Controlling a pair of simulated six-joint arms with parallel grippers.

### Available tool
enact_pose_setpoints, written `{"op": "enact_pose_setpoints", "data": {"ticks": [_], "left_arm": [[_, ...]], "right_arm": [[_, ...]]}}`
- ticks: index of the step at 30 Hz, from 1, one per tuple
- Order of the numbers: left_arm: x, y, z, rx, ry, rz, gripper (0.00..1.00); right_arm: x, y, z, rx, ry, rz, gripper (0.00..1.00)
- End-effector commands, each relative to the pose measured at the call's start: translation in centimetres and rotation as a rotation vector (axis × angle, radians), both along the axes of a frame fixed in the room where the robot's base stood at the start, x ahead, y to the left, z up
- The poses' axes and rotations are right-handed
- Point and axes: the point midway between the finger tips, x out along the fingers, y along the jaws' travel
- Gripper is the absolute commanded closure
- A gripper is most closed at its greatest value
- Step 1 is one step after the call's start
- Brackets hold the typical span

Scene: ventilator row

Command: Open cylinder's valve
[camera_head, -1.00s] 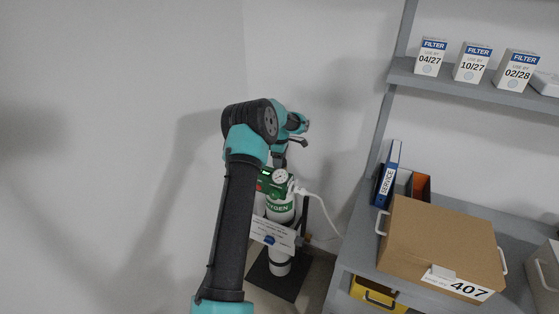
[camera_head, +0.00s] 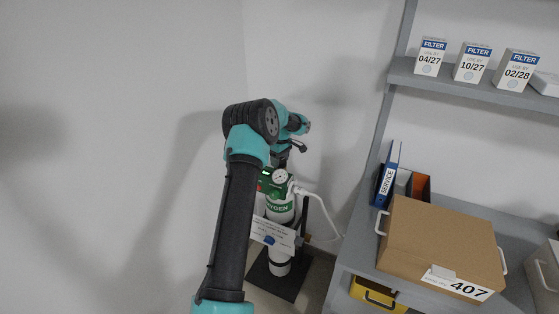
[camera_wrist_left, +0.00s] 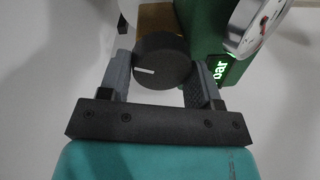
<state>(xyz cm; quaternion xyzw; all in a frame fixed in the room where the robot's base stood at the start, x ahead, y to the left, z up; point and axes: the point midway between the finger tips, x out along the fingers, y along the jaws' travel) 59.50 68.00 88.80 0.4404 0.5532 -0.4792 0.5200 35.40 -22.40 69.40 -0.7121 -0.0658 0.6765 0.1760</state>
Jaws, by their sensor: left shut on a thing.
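The oxygen cylinder (camera_head: 280,209), white with a green label band, stands upright in the corner. My left arm partly covers it in the head view. The valve knob (camera_wrist_left: 160,62) is a dark round knob with a white mark line, seen close up in the left wrist view. The mark points to the left, nearly level. My left gripper (camera_wrist_left: 162,78) is shut on the knob, one finger on each side. In the head view the left gripper (camera_head: 281,158) is at the cylinder's top, its fingertips mostly hidden. The gauge (camera_head: 280,176) sits beside it. My right gripper is not in view.
A green housing with a lit "bar" display (camera_wrist_left: 219,70) is right of the knob. A white hose (camera_head: 323,205) runs off right. A grey shelf unit holds a cardboard box (camera_head: 440,245), binders and filter boxes (camera_head: 431,58). The left wall is bare.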

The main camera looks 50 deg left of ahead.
Motion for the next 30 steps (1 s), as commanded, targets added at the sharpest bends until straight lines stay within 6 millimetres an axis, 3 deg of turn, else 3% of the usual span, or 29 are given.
{"op": "enact_pose_setpoints", "data": {"ticks": [30], "left_arm": [[0.34,-0.35,0.00,-0.002,0.001,-0.965,0.66]], "right_arm": [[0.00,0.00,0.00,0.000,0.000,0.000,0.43]]}}
